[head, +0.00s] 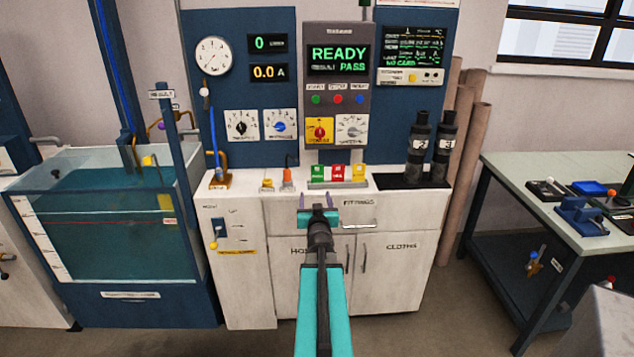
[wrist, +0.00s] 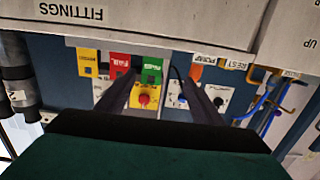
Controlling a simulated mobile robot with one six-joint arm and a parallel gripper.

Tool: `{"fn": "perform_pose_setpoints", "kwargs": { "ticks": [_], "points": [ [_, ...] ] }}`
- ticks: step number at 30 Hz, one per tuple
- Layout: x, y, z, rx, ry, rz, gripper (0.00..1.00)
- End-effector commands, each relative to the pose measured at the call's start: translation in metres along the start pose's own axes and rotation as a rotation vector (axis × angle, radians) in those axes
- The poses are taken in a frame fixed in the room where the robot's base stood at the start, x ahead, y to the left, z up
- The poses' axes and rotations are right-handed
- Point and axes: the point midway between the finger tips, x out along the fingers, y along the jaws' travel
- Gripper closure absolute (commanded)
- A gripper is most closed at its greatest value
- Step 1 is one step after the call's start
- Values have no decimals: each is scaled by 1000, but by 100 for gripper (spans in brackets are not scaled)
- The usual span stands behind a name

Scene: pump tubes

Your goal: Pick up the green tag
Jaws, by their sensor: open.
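The green tag (head: 319,173) stands upright in a low rack (head: 325,185) on the white counter, to the left of a red tag (head: 338,172) and a yellow tag (head: 358,172). My gripper (head: 318,203) is open and empty, in front of the counter edge below the tags in the head view. In the wrist view, which is upside down, the green tag (wrist: 152,70) shows between my two fingers (wrist: 160,82), nearer the left one. The red tag (wrist: 120,65) is partly behind the left finger. No contact with any tag shows.
Orange and yellow fittings (head: 287,178) stand left of the rack. Two black cylinders (head: 417,150) stand on the right in a dark tray. The control panel (head: 338,75) rises behind. A water tank (head: 110,225) is at the left, a workbench (head: 560,165) at the right.

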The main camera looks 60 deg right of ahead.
Motion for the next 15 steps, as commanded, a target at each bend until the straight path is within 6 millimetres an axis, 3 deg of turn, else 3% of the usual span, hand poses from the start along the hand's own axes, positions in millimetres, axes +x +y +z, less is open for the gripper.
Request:
{"fn": "perform_pose_setpoints", "kwargs": {
  "ticks": [5, 15],
  "points": [
    [1, 17, -18, 0, 49, 12, 39],
    [1, 18, -18, -1, 49, 12, 39]
  ]
}}
